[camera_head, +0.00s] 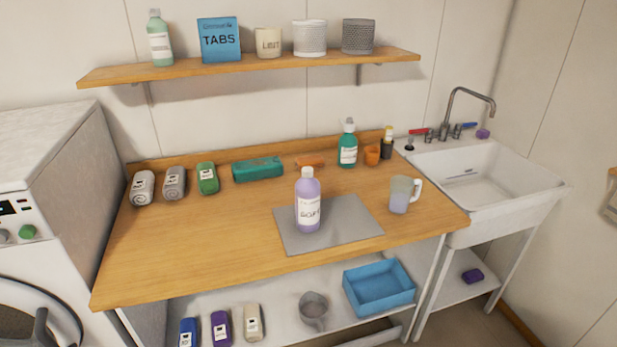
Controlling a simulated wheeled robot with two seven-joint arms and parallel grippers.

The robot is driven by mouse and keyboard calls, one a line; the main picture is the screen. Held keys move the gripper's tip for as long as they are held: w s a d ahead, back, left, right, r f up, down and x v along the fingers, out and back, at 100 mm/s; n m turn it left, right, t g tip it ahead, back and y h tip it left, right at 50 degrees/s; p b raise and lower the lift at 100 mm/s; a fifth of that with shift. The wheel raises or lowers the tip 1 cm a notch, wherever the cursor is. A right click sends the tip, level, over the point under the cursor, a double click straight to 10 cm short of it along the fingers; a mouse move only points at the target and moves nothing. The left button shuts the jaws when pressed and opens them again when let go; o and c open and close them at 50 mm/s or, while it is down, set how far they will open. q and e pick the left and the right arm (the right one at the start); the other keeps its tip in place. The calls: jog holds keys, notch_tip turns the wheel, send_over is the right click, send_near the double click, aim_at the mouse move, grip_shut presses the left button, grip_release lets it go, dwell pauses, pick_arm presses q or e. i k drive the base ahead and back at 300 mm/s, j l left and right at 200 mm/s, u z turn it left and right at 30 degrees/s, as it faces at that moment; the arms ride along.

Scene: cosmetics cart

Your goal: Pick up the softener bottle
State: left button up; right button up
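The softener bottle (308,203) is a light purple bottle with a white label that seems to read "SOFT". It stands upright on a grey mat (353,222) on the wooden worktop (190,255). Nothing touches the bottle or hides it from the front. Neither of my grippers shows in the head view.
A measuring cup (400,195) stands right of the mat. A teal bottle (348,150), orange cup (372,156) and dark bottle (387,148) stand behind. The front left worktop is clear.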

aim_at(307, 190)
jog(key=i+l+u, duration=0.1)
jog(key=l, duration=0.2)
jog(key=i+l+u, duration=0.15)
jog(key=l, duration=0.2)
jog(key=i+l+u, duration=0.1)
jog(key=l, duration=0.25)
jog(key=i+l+u, duration=0.15)
jog(key=l, duration=0.25)
